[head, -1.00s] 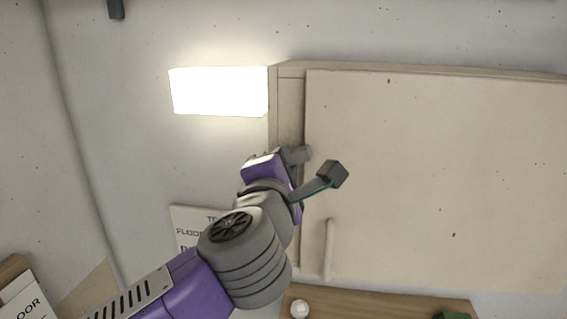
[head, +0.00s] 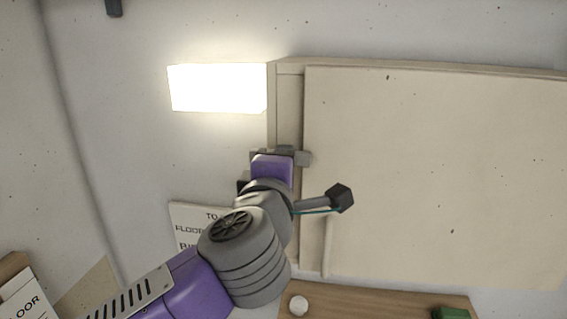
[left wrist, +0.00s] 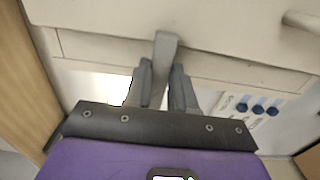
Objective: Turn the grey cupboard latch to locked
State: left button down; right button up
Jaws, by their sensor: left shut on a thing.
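The grey latch (head: 303,158) sits at the left edge of the pale cupboard (head: 430,170) in the head view. It lies about level there, its visible end reaching to the edge of the door. My left gripper (head: 282,155) is at the latch, with its purple body in front of part of it. In the left wrist view the latch (left wrist: 165,52) is a grey bar standing between the two fingers of my left gripper (left wrist: 160,85), which are shut on it. The latch's pivot is hidden. My right gripper is in neither view.
A bright lamp (head: 217,88) is on the wall left of the cupboard. The door's long handle (head: 326,247) is below the latch, close to my wrist. A wooden surface (head: 375,305) with a white ball (head: 299,304) and a green block (head: 451,313) is underneath.

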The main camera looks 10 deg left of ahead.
pick_arm(q)
jog(key=c, duration=0.9)
grip_release()
jog(key=shift+s, duration=0.1)
jog(key=shift+c, duration=0.2)
jog(key=s+b, duration=0.1)
jog(key=s, duration=0.6)
jog(key=shift+s, duration=0.25)
